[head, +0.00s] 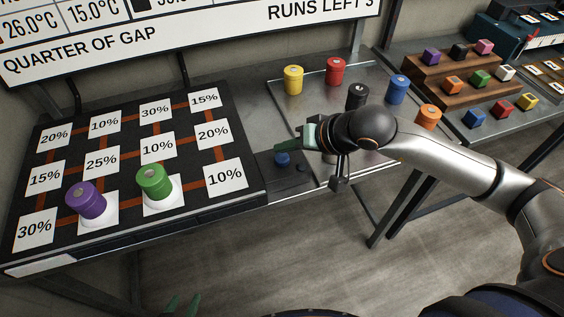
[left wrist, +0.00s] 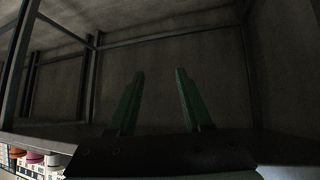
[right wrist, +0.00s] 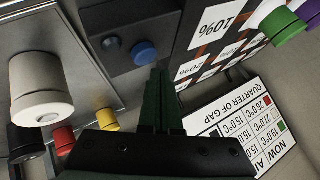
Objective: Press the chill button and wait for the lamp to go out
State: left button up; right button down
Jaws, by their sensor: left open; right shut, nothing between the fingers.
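The blue round button (head: 282,158) sits on a dark panel between the percent board and the metal tray. It also shows in the right wrist view (right wrist: 145,53). A small dark dome (head: 300,167), perhaps the lamp, sits beside it and shows no glow; it also shows in the right wrist view (right wrist: 111,42). My right gripper (head: 279,147) is shut and empty, its tips close to the button. I cannot tell whether they touch it. My left gripper (head: 181,305) is open and empty at the bottom edge, low in front of the board; its fingers stand apart in the left wrist view (left wrist: 158,78).
The percent board (head: 118,178) holds a purple cylinder (head: 86,200) and a green cylinder (head: 154,182). Several coloured cylinders stand on the metal tray (head: 318,88), partly behind my right arm. A wooden stepped rack (head: 428,72) with coloured blocks is at right. A sign hangs behind.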

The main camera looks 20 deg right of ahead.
jog(key=shift+f, duration=0.15)
pick_arm(q)
jog(key=shift+w+d+r, duration=0.3)
jog(key=shift+w+r, duration=0.15)
jog(key=shift+w, duration=0.1)
jog(key=shift+a+f, duration=0.1)
jog(key=shift+a, duration=0.05)
jog(key=shift+s+f, duration=0.15)
jog(key=shift+s, duration=0.2)
jog(key=shift+w, duration=0.25)
dwell(0.5)
pick_arm(e)
jog(key=shift+f+b, duration=0.4)
jog(key=shift+b, duration=0.35)
pick_arm(q)
jog(key=shift+f, duration=0.7)
